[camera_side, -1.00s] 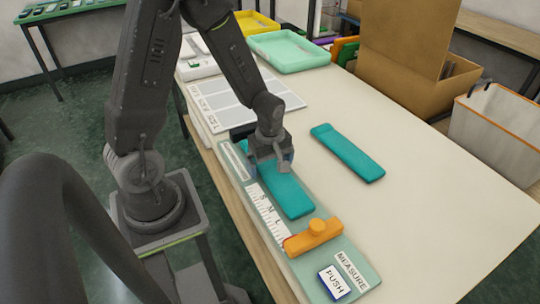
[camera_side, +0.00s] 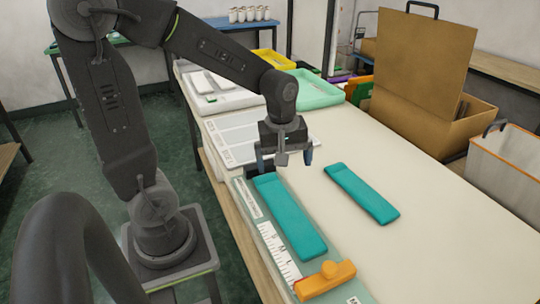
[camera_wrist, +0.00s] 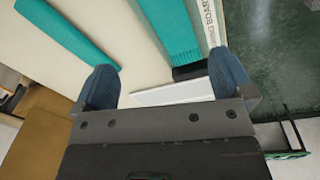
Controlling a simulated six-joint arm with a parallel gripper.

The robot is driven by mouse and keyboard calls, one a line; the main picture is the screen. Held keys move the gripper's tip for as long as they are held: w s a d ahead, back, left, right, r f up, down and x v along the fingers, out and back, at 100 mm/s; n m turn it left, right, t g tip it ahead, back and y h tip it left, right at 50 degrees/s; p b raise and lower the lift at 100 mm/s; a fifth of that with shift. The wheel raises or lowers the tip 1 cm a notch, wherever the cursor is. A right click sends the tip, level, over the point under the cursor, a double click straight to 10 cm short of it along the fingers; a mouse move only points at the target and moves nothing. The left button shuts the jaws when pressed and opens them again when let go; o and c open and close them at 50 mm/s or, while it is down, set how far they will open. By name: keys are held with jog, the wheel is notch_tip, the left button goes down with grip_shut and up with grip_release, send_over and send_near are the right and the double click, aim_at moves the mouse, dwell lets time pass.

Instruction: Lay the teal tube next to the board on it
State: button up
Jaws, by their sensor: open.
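One teal tube (camera_side: 290,215) lies flat along the measuring board (camera_side: 341,257), between the dark stop at its far end and the orange slider (camera_side: 325,280). A second teal tube (camera_side: 361,193) lies on the bare table to the right of the board. My gripper (camera_side: 283,160) is open and empty, raised over the far end of the board. The board's near end is cut off in the side view.
A sheet with pale panels (camera_side: 245,136) lies beyond the board. A mint tray (camera_side: 315,92) and a yellow tray (camera_side: 273,62) stand at the back. An open cardboard box (camera_side: 430,125) and a pale bin (camera_side: 505,165) are at right.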

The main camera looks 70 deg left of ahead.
jog(key=s+d+r+m+t, duration=0.4)
jog(key=s+d+r+m, duration=0.2)
jog(key=m, duration=0.8)
notch_tip(320, 180, up, 3)
jog(key=shift+s+d+f+m+t, duration=0.2)
jog(key=shift+s+m+t, duration=0.15)
jog(key=shift+s, duration=0.8)
